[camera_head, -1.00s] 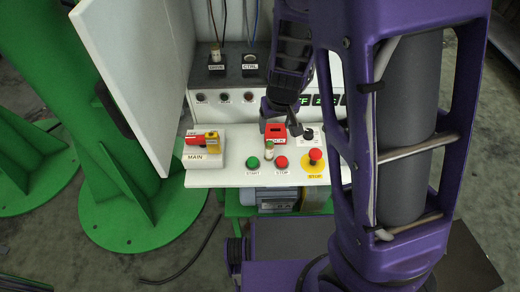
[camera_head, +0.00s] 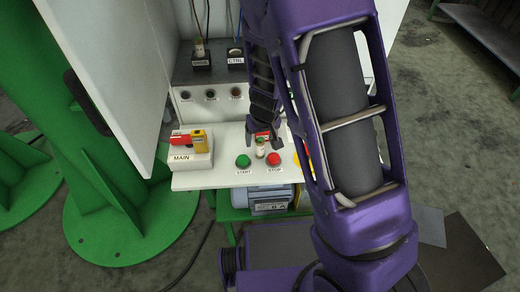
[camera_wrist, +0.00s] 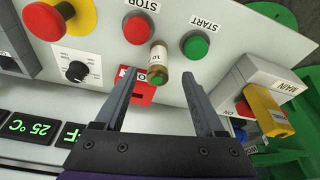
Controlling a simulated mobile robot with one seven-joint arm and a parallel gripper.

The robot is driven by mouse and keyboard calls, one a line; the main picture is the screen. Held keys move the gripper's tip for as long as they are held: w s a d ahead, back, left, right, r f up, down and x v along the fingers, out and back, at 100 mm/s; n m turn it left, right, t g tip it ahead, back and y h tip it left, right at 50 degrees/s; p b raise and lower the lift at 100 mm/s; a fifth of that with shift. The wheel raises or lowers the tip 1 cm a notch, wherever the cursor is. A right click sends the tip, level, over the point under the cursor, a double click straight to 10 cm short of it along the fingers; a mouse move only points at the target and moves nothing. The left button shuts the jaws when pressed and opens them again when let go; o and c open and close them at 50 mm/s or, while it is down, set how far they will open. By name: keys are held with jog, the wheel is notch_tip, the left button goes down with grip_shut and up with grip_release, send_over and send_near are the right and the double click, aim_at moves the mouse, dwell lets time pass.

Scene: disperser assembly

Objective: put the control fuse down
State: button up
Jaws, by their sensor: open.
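The control fuse (camera_head: 260,147), a small cream cylinder with brass-coloured ends, stands on the white panel between the green START button (camera_head: 243,160) and the red STOP button (camera_head: 274,159). In the wrist view the fuse (camera_wrist: 160,63) shows with its green-marked end toward me. My gripper (camera_wrist: 160,74) is open, with one finger on each side of the fuse and a visible gap to each. In the head view my gripper (camera_head: 265,143) is at the fuse, partly hidden by my arm. The CTRL holder (camera_head: 236,62) is on the grey box behind.
A red and yellow MAIN switch (camera_head: 189,142) stands at the panel's left. A red block (camera_wrist: 140,88) lies close behind the fuse. A knob (camera_wrist: 76,71) and a red emergency button (camera_wrist: 45,20) are to its side. An open white cabinet door (camera_head: 105,80) stands left.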

aim_at(261, 141)
jog(key=b+x, duration=0.1)
jog(key=x, duration=0.3)
jog(key=shift+w+d+f, duration=0.15)
jog(key=shift+f, duration=0.05)
grip_shut()
